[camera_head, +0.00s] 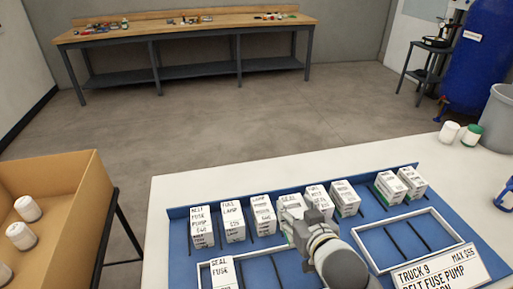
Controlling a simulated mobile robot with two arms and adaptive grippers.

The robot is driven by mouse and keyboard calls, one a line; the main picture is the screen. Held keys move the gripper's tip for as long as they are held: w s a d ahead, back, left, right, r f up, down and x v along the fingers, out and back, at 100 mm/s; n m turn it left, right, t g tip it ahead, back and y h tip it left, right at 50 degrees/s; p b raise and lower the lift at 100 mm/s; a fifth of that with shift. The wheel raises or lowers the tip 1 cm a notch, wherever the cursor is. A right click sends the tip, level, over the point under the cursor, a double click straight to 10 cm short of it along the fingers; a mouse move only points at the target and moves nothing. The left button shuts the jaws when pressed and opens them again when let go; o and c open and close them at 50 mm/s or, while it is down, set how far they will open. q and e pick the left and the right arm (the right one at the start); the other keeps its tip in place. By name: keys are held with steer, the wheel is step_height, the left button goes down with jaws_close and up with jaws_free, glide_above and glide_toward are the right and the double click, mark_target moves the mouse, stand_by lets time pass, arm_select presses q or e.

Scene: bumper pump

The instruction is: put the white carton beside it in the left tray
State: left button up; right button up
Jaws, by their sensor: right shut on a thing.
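Several white cartons with black print stand in a row along the back of a blue board (178,240). On the board are two white-rimmed trays, the left tray (262,254) and the right tray (440,222). A white carton marked SEAL FUSE (221,272) stands in the left part of the left tray. My right gripper (303,213) reaches into the middle of the row and is shut on a white carton (291,203), partly hidden by the gripper. The right arm covers part of the left tray's right side. My left gripper is out of view.
A sign marked TRUCK 9 (440,270) stands before the right tray. A cardboard box (75,185) with white bottles is at left. Two small jars (449,132) and a grey bin (498,118) are at right. A workbench (190,33) stands far back.

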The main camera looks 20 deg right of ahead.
steer(key=w+r, duration=0.1)
steer(key=r, duration=0.1)
steer(key=w+a+r, duration=0.1)
steer(key=r, duration=0.2)
steer(key=w+a+r, duration=0.1)
steer(key=r, duration=0.1)
steer(key=shift+w+r, duration=0.15)
steer(key=shift+r, duration=0.15)
step_height(320, 180, up, 8)
steer(key=a, duration=0.2)
steer(key=shift+w+r+n+y, duration=0.2)
steer(key=shift+w+n+y, duration=0.1)
steer(key=shift+y, duration=0.1)
